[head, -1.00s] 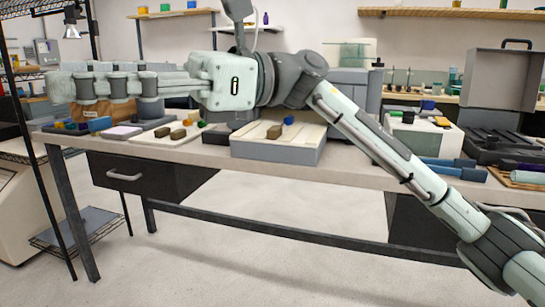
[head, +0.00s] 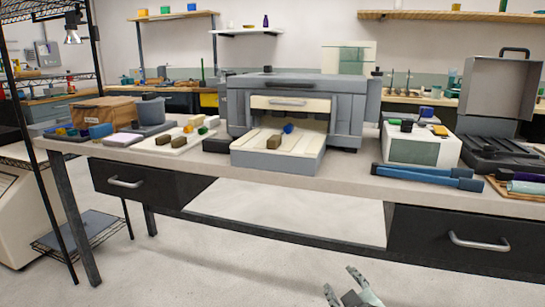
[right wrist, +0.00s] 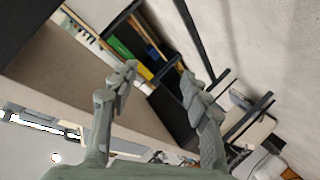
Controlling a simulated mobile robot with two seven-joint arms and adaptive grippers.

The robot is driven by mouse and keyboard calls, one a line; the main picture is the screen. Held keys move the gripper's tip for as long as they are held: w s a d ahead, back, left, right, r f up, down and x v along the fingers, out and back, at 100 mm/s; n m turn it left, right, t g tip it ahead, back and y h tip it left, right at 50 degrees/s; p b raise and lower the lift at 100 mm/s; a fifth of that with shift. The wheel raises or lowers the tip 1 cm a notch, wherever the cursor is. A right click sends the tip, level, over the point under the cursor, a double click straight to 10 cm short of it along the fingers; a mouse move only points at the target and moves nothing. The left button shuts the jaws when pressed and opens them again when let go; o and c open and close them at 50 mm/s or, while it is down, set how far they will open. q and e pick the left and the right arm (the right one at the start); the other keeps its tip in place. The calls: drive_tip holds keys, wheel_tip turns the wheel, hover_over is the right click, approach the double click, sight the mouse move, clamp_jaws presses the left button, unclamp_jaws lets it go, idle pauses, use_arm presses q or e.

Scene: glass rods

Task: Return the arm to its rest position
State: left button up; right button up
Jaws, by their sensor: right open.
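My right gripper (head: 345,287) shows at the bottom of the head view, low in front of the workbench and apart from it. In the right wrist view its two fingers (right wrist: 160,95) are spread with nothing between them. The workbench (head: 350,185) stands across the middle of the head view. My left gripper is not in view.
On the bench are a grey machine with a cream tray (head: 270,160), a white box (head: 415,150), blue-handled tools (head: 428,177) and an open grey case (head: 500,85). A wire shelf rack (head: 60,150) stands at left. The floor (head: 240,265) before the bench is clear.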

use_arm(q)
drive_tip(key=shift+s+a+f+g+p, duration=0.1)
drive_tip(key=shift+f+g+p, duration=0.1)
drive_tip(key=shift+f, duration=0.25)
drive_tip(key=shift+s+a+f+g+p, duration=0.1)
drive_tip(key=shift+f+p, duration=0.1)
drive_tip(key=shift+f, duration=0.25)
use_arm(e)
drive_tip(key=s+d+f+m+g+h, duration=0.1)
drive_tip(key=s+d+f+m+g, duration=0.2)
drive_tip(key=s+f, duration=0.8)
drive_tip(key=s+d+f+m+g+h, duration=0.1)
drive_tip(key=s+d+f+m+g, duration=0.2)
drive_tip(key=s, duration=1.5)
drive_tip(key=d+f+g, duration=0.4)
drive_tip(key=f+g, duration=0.1)
drive_tip(key=f, duration=0.3)
drive_tip(key=shift+s+d+m, duration=0.25)
drive_tip(key=shift+d+m, duration=0.05)
drive_tip(key=shift+d, duration=0.1)
